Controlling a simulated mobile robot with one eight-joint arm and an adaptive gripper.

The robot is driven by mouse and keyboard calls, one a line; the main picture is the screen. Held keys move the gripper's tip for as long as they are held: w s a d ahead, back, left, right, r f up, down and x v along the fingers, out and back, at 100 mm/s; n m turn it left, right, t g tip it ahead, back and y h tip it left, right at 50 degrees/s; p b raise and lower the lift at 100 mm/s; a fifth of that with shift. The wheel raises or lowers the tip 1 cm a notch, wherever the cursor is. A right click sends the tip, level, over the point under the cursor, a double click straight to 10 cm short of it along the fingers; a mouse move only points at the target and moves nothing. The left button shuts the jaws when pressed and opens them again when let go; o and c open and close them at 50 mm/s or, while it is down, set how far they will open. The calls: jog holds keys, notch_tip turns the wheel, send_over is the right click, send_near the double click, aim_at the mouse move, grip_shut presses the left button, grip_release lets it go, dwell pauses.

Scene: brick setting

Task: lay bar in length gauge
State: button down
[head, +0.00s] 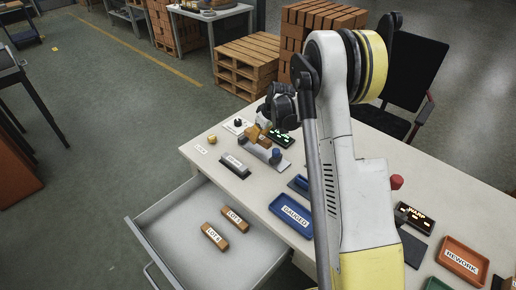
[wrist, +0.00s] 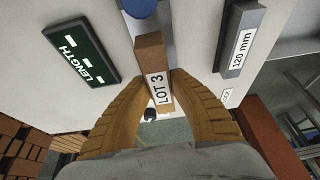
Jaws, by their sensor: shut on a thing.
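The brown bar labelled LOT 3 (wrist: 151,60) is held between the tan fingers of my gripper (wrist: 158,85). In the head view my gripper (head: 259,133) is low over the length gauge (head: 262,153), a grey fixture with a blue knob (head: 276,154). In the wrist view the blue knob (wrist: 140,8) shows just beyond the bar's far end. The gauge's dark LENGTH display (wrist: 82,51) shows dashes. I cannot tell whether the bar touches the gauge bed, as the bar and fingers hide most of it.
The open drawer (head: 165,228) holds two labelled bars (head: 214,236). A blue GAUGED tray (head: 291,215) and an orange REWORK tray (head: 463,260) are on the bench (head: 212,155). A small brass knob (head: 212,139) is near the bench edge.

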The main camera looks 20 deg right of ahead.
aim_at(258, 149)
notch_tip(258, 149, down, 5)
jog(key=shift+r+b, duration=0.15)
jog(key=shift+b, duration=0.7)
jog(key=shift+r, duration=0.1)
jog(key=c, duration=1.6)
grip_release()
jog(key=shift+f, duration=0.2)
jog(key=o, duration=0.3)
jog(key=shift+r, duration=0.1)
jog(key=shift+o, duration=0.2)
